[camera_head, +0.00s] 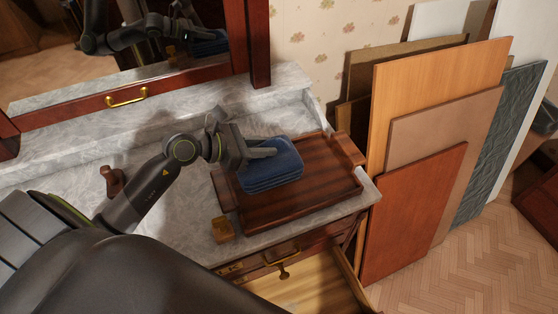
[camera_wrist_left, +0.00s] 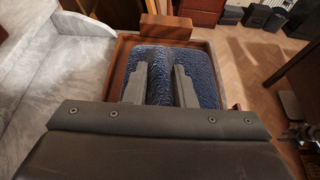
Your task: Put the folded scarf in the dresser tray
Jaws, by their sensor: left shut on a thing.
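The folded scarf (camera_head: 270,176) is a dark blue, layered bundle over the left part of the wooden dresser tray (camera_head: 325,190). My left gripper (camera_head: 268,153) is shut on the scarf from the left side. In the left wrist view, the blue ribbed scarf (camera_wrist_left: 198,72) is pinched up between the two fingers of my left gripper (camera_wrist_left: 160,80), with the tray's rim (camera_wrist_left: 121,60) around it. I cannot tell whether the scarf's underside touches the tray floor. My right gripper is not in view.
A dark brown object (camera_head: 112,182) lies on the marble top (camera_head: 150,130). A drawer (camera_head: 305,292) is open below. Panels (camera_head: 420,195) lean against the wall at right. A mirror (camera_head: 150,45) stands behind.

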